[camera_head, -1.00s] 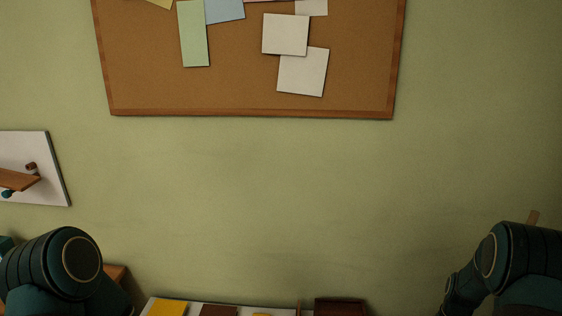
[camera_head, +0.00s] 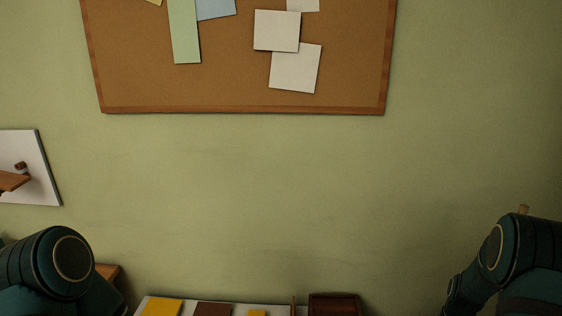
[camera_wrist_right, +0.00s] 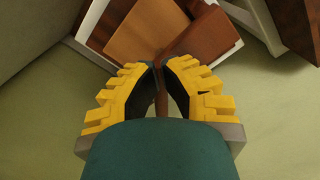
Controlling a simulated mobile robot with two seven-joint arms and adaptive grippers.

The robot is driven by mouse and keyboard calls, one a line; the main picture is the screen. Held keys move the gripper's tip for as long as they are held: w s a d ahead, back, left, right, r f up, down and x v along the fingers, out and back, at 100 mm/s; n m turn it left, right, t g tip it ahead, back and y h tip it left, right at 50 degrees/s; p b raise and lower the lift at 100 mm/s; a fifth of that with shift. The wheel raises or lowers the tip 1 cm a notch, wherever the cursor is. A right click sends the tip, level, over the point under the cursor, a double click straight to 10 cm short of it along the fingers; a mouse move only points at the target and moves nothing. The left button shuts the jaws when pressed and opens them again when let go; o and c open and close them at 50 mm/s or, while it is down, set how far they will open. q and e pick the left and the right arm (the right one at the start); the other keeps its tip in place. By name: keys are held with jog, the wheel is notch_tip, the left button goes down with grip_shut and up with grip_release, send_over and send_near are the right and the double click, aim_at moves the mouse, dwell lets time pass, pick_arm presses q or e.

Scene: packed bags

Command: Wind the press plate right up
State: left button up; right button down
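No press plate can be clearly made out in either view. In the right wrist view my right gripper (camera_wrist_right: 160,72) has its yellow-backed fingers drawn close together. A thin brown rod (camera_wrist_right: 161,100) fills the narrow gap between their dark pads, and the fingers look shut on it. Whether the rod belongs to the press cannot be told. Brown wooden blocks or boards (camera_wrist_right: 145,32) lie just beyond the fingertips. In the head view only upper parts of my two arms show at the lower corners, and my left gripper is out of view.
A cork board (camera_head: 160,80) with pinned papers hangs on the green wall. A white panel (camera_head: 42,175) with a small wooden shelf is at the left. Along the bottom edge are yellow pieces (camera_head: 162,307) and a dark brown box (camera_head: 335,305).

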jog(key=shift+s+d, duration=0.7)
jog(key=shift+d, duration=0.15)
jog(key=shift+s+d+b, duration=0.25)
jog(key=shift+d+b, duration=0.2)
jog(key=shift+d, duration=0.65)
